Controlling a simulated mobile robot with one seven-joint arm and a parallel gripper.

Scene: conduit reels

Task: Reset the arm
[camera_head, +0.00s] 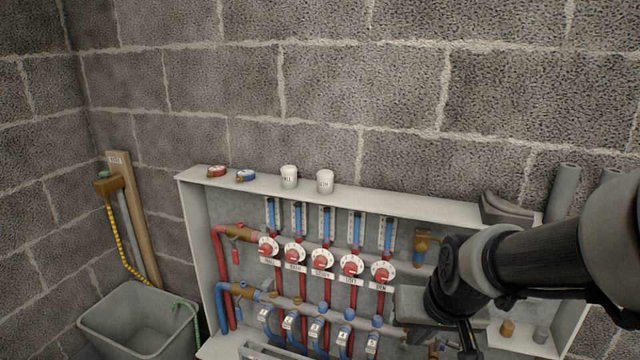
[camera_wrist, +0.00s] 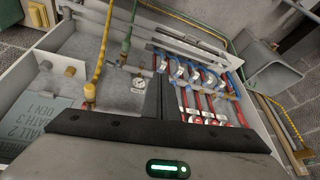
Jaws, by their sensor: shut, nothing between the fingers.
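My arm reaches in from the right of the head view, in front of the right part of the white manifold cabinet (camera_head: 395,207). My gripper (camera_head: 468,345) points down there, and its lower end is near the bottom edge of the picture. In the wrist view, the dark fingers of my gripper (camera_wrist: 160,98) are together with nothing between them. The cabinet also shows in the wrist view, with blue pipes (camera_wrist: 222,78) and red valve knobs (camera_wrist: 195,119) beyond the fingers. My arm hides part of the cabinet's right side in the head view.
Two white cups (camera_head: 325,181) and red and blue gauges (camera_head: 246,176) stand on the cabinet top. Red dials (camera_head: 322,260) line its inside. A grey tub (camera_head: 140,322) and wooden post (camera_head: 133,215) stand left. Yellow hose (camera_wrist: 104,50) rises close to my fingers. Bare wall is above.

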